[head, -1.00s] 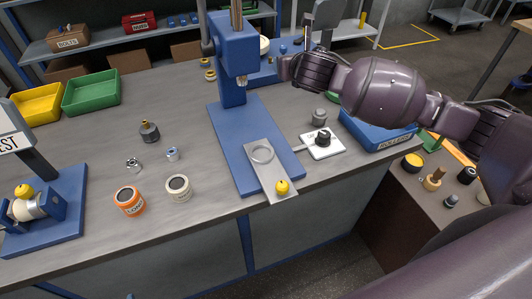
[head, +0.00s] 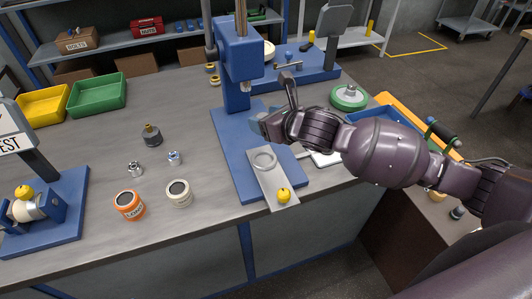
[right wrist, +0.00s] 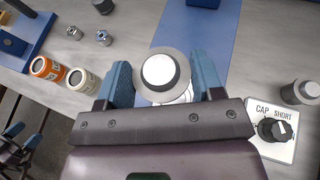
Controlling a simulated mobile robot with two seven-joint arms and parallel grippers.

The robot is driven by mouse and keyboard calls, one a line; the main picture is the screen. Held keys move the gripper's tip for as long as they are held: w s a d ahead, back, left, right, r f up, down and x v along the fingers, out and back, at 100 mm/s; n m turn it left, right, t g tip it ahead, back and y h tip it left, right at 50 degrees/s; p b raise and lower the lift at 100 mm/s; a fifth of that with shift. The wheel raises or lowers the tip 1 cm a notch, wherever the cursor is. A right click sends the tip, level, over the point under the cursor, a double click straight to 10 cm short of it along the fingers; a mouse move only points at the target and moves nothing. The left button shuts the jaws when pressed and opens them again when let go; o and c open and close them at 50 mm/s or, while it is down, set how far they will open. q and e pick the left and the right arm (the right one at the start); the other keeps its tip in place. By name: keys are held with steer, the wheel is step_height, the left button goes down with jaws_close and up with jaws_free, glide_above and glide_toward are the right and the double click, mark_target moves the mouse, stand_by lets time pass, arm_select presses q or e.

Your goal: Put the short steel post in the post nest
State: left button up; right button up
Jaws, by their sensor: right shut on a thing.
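My right gripper (head: 260,124) is over the blue press base (head: 230,175), just behind the ring-shaped nest (head: 264,160) on the pale slide plate. In the right wrist view its blue fingers (right wrist: 163,85) are shut on a round grey piece with a bright flat top (right wrist: 160,72), seemingly the short steel post. In the head view the gripper hides that piece. A pale rim shows partly beneath it in the wrist view; I cannot tell whether they touch. Another grey cylinder (right wrist: 301,92) stands near the dial panel.
The press column (head: 238,65) rises behind my gripper. A yellow knob (head: 283,195) is on the slide plate's front end. The CAP/SHORT dial panel (right wrist: 275,131) stands to the right. An orange jar (head: 129,205) and a cream jar (head: 179,193) stand left, with open bench between.

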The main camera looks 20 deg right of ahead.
step_height(320, 180, down, 12)
steer(key=shift+r+b, duration=0.15)
steer(key=shift+b, duration=0.4)
steer(key=o, duration=1.1)
steer(key=shift+f, duration=0.25)
steer(key=shift+o, duration=0.6)
steer(key=shift+r, duration=0.1)
steer(key=shift+s+r, duration=0.1)
steer(key=shift+r, duration=0.05)
steer(key=v, duration=1.2)
steer(key=shift+p, duration=0.35)
